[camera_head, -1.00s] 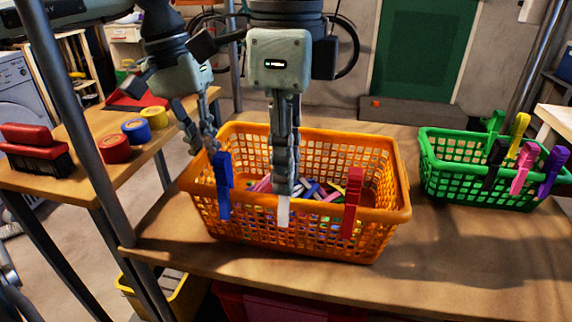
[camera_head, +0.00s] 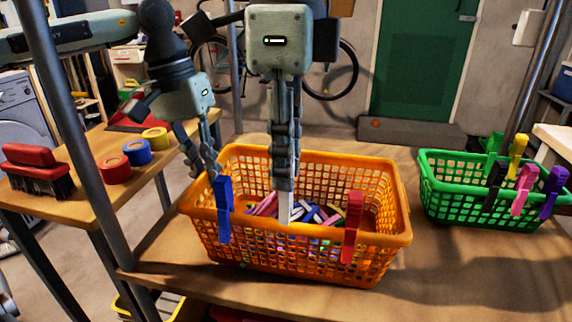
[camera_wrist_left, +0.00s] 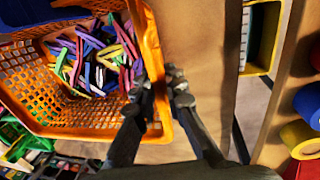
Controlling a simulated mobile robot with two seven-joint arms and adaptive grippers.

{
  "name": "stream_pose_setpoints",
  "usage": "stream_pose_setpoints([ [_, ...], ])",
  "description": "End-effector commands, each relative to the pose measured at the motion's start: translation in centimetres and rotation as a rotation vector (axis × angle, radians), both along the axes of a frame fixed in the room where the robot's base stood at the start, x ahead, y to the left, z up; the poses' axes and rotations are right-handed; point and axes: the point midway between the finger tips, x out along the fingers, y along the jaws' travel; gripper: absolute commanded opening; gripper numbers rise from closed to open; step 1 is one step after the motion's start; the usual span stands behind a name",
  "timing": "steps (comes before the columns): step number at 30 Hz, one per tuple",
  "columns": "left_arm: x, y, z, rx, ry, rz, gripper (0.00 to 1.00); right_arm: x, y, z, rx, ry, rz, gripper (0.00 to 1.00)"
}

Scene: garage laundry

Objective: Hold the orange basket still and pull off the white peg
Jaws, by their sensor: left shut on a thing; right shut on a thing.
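The orange basket (camera_head: 385,228) stands on the wooden table, with many coloured pegs loose inside. My left gripper (camera_head: 213,168) is shut on its left rim; the left wrist view shows the fingers (camera_wrist_left: 172,90) at the orange rim (camera_wrist_left: 150,45). My right gripper (camera_head: 284,183) points down over the basket's front part, shut on the white peg (camera_head: 284,207). The peg is upright, its lower end about level with the front rim and seemingly clear of it. A blue peg (camera_head: 222,212) and a red peg (camera_head: 352,228) are clipped on the front rim.
A green basket (camera_head: 440,200) with several pegs on its rim stands to the right. On the left bench are a red brush (camera_head: 38,170) and tape rolls, including a blue one (camera_head: 137,152). A grey post (camera_head: 85,130) rises at left. The table's front right is clear.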

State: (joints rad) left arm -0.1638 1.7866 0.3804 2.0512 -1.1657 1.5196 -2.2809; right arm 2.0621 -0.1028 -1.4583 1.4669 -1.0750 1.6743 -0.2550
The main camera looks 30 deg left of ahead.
Motion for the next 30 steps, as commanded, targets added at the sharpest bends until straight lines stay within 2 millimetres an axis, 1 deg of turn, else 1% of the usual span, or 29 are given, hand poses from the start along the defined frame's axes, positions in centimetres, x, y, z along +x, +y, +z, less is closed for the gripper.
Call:
stream_pose_setpoints([
  [30,0.0,0.0,0.0,0.000,0.000,0.000,0.00,0.0,0.0,3.9,0.001,0.000,-0.001,0.00],
])
